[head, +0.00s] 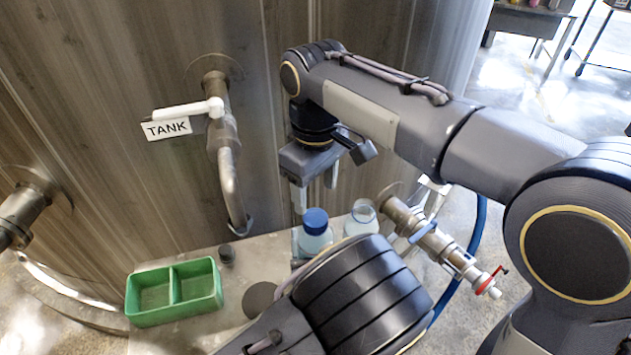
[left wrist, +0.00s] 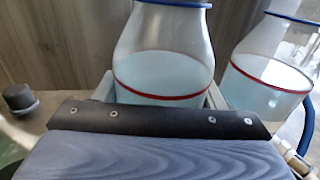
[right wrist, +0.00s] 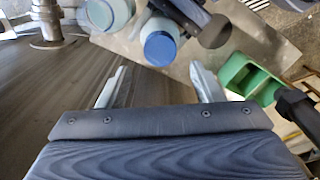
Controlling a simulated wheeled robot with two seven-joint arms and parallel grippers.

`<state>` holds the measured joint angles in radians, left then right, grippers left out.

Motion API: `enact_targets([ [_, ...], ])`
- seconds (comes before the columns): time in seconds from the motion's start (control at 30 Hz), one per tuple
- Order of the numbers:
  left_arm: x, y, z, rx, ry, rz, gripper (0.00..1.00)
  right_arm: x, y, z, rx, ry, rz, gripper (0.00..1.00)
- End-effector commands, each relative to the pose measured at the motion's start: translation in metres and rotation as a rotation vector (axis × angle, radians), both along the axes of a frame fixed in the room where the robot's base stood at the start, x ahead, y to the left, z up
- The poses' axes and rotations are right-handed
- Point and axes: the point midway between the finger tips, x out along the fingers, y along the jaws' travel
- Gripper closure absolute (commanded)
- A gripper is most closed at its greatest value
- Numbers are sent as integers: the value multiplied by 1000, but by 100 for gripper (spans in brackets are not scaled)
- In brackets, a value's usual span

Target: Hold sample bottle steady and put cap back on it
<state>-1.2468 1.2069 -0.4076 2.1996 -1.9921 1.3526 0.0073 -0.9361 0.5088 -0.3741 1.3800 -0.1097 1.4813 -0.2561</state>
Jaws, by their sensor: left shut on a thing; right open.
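The sample bottle (head: 315,246), clear with pale blue liquid, stands upright on the bench. A blue cap (head: 315,220) sits on its top; the cap also shows in the right wrist view (right wrist: 160,47). In the left wrist view the bottle (left wrist: 163,60) is between the fingers of my left gripper (left wrist: 160,95), which is shut on its body. My left forearm hides the bottle's lower part in the head view. My right gripper (head: 315,188) is open and empty above the capped bottle, its fingers clear of the cap. It also shows in the right wrist view (right wrist: 158,87).
A second bottle without a cap (head: 361,220) stands close to the right. A green two-part tray (head: 174,292) and a small dark knob-like object (head: 226,254) are on the left. The TANK pipe (head: 226,165) and a valve with a red handle (head: 485,283) flank the bench.

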Motion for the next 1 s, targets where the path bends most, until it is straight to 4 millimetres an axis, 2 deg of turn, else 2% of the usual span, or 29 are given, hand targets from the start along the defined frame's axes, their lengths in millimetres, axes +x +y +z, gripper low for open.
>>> enact_targets([
  [0.3,0,0,0,0,-1,0,100,-1,0,-49,-3,3,0,40],
  [0.43,0,0,0,0,-1,0,100,0,0,-63,-2,1,-1,40],
  [0.6,0,0,0,0,-1,0,100,0,0,-71,0,0,-1,40],
  [0.87,0,0,0,0,-1,0,100,0,0,-72,1,-1,-1,40],
  [1.0,0,0,0,0,-1,0,100,0,0,-72,1,-1,-1,59],
])
